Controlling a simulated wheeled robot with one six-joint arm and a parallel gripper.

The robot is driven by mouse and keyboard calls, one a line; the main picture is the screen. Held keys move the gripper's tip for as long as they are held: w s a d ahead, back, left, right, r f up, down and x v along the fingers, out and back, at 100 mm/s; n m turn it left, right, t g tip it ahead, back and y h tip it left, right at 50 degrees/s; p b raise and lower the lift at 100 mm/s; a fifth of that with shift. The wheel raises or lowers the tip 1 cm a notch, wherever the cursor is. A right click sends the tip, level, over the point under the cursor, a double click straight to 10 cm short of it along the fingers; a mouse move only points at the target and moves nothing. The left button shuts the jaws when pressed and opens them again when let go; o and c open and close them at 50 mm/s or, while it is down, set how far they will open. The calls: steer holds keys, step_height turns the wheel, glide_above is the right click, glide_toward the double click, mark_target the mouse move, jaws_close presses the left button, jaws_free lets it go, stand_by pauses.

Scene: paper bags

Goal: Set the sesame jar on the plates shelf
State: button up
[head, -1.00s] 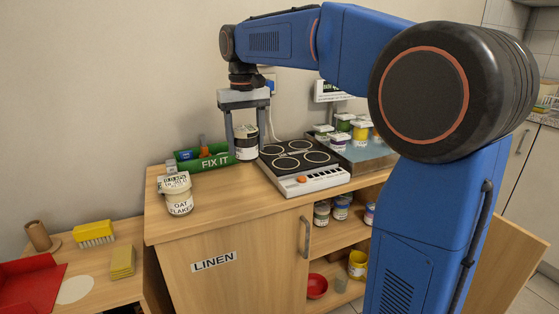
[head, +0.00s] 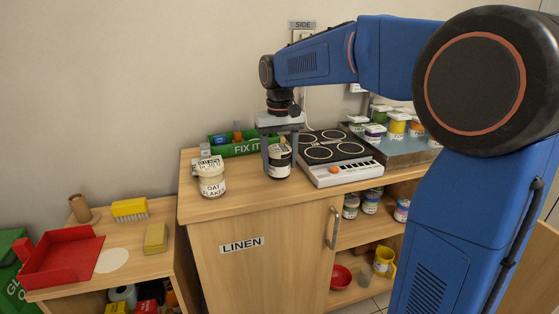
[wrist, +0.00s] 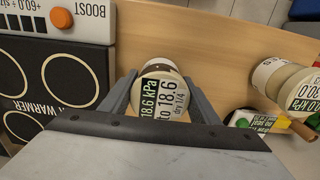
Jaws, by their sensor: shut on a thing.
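My gripper (head: 280,168) is shut on a jar (head: 280,160) with a pale lid and a black-and-white label, upright over the counter (head: 245,195). Its name cannot be read, so I cannot tell if it is the sesame jar. In the wrist view the lid (wrist: 158,92) sits between my two fingers, with "18.6 kPa" printed on it. Whether the jar's base touches the counter is unclear. Below the counter, an open compartment has an upper shelf (head: 350,232) with several jars and a lower shelf (head: 350,292). No plates label is visible.
An oat flakes jar (head: 211,180) stands left of my gripper. A green FIX IT tray (head: 235,150) is behind, a hot plate (head: 345,170) to the right. The LINEN door (head: 262,265) is shut. A red bowl (head: 341,277) and yellow mug (head: 384,260) sit low.

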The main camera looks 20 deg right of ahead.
steer(key=o, duration=1.4)
step_height(320, 180, up, 12)
steer(key=shift+r, duration=0.1)
